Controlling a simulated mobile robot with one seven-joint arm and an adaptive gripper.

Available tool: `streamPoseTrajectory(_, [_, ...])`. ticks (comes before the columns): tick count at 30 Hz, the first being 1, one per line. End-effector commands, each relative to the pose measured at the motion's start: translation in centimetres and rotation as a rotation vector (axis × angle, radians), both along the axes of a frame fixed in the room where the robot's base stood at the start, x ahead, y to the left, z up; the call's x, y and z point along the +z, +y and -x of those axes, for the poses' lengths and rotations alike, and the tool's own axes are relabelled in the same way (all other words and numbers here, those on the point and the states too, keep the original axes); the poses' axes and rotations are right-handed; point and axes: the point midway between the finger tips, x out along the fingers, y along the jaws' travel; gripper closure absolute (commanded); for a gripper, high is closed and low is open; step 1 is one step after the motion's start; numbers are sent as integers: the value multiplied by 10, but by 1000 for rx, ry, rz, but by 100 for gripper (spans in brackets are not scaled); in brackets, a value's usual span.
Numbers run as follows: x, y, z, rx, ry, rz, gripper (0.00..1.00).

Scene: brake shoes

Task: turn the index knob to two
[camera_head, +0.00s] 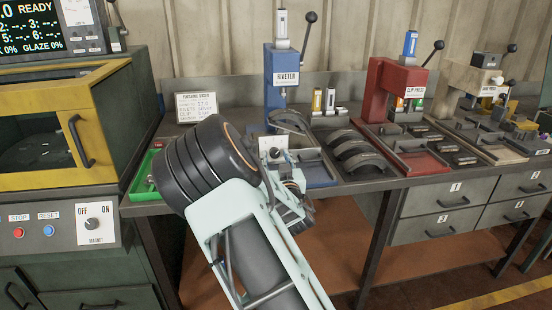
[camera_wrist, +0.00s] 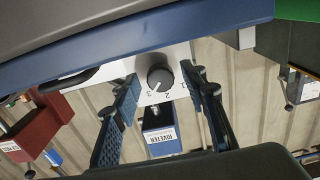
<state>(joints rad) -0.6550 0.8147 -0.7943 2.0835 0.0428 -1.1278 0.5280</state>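In the wrist view, the index knob (camera_wrist: 160,77) is a dark round knob on a white plate marked 1, 2 and 3. The view is upside down. A light pointer mark on the knob seems to face the 3. My gripper (camera_wrist: 161,78) is open, with one blue-grey finger on each side of the knob. Gaps show between the fingers and the knob, so neither visibly touches it. In the head view, the dark knob (camera_head: 276,152) shows at the front of the riveter station, partly beside my wrist. My arm hides much of the gripper there.
The blue riveter (camera_head: 282,80) stands behind the knob, with curved brake shoes (camera_head: 358,152) to its right. A red clip press (camera_head: 392,88) stands farther right. A green tray (camera_head: 146,178) and a yellow-framed oven (camera_head: 60,120) are on the left.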

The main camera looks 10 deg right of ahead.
Motion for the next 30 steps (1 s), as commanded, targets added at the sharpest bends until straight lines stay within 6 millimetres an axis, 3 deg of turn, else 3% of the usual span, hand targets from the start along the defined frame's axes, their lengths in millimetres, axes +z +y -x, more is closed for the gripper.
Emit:
streamPoseTrajectory(1, [0,0,0,0,0,0,68])
streamPoseTrajectory(10, [0,0,0,0,0,0,100])
streamPoseTrajectory(20, [0,0,0,0,-1,52,100])
streamPoseTrajectory(30, [-1,0,0,0,-4,291,100])
